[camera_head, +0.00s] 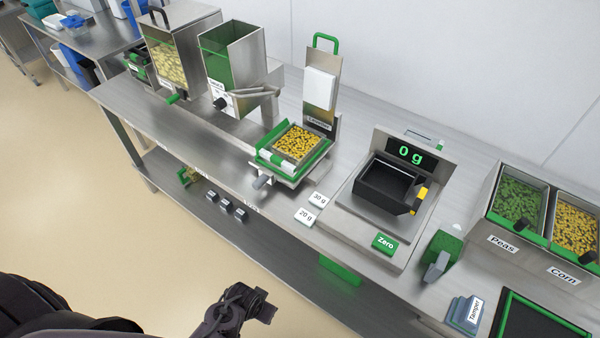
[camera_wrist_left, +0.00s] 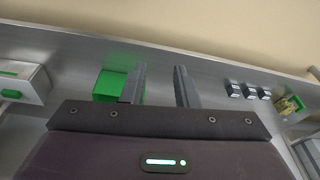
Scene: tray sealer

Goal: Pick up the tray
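A tray filled with yellow corn (camera_head: 296,143) sits level in the green-rimmed nest of the tray sealer (camera_head: 265,158), on the bench near the middle of the head view. The sealer's lid (camera_head: 320,90) stands raised behind it. The tray is not in the left wrist view. My left gripper (camera_head: 262,304) is low at the bottom of the head view, in front of the bench and well apart from the tray. Its two fingers (camera_wrist_left: 160,82) are spread with nothing between them in the left wrist view. My right gripper is not in view.
A scale (camera_head: 345,218) carrying a black container (camera_head: 383,187) stands right of the sealer. Two hoppers (camera_head: 232,65) stand to its left. Pea (camera_head: 517,197) and corn bins (camera_head: 575,225) are far right. Small dark blocks (camera_head: 225,207) lie on the lower shelf. The floor in front is clear.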

